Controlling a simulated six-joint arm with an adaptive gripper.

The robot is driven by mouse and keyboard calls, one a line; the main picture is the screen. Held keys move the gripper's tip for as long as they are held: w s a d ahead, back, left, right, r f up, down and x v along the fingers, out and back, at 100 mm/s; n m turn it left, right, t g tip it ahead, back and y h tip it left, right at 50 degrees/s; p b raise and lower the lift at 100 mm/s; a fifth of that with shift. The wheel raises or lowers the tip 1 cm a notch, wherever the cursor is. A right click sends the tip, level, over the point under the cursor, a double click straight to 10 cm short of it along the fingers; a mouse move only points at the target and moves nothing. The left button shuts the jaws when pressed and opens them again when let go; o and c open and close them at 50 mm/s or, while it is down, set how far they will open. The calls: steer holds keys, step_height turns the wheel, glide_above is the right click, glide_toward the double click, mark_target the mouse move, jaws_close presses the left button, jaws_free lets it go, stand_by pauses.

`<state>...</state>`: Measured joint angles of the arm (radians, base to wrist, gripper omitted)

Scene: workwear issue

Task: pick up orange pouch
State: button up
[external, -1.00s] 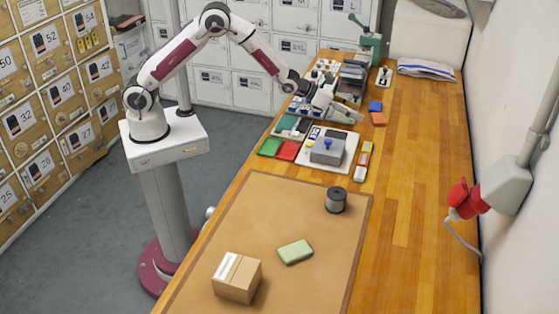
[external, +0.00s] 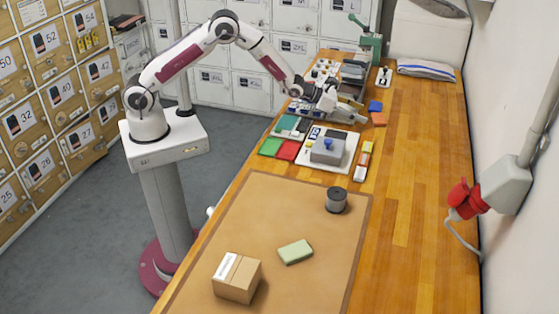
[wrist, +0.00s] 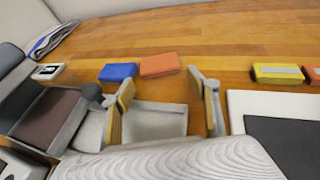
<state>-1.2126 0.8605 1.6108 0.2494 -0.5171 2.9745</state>
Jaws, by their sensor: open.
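The orange pouch (external: 378,119) lies flat on the wooden table, to the right of my gripper (external: 356,114) in the external view. In the wrist view the orange pouch (wrist: 159,65) lies beyond the fingertips, in line with the gap between them. My gripper (wrist: 168,92) is open with its two fingers spread and nothing between them. It appears tilted well over toward the pouch, and the fingers do not touch the pouch.
A blue pouch (wrist: 118,72) lies right beside the orange one, on its left in the wrist view. A yellow box (wrist: 278,73) lies to the right. A white board with a grey box (external: 327,151) stands nearby. The table (external: 425,150) beyond the pouches is clear.

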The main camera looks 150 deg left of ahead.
mark_target(376, 118)
steer(key=shift+w+a+f, duration=0.2)
steer(key=shift+w+a, duration=0.05)
steer(key=shift+a, duration=0.25)
steer(key=shift+r+x, duration=0.15)
steer(key=shift+x, duration=1.15)
steer(key=shift+r+x, duration=0.1)
steer(key=shift+x, duration=1.15)
steer(key=shift+a, duration=0.15)
steer(key=c, duration=0.7)
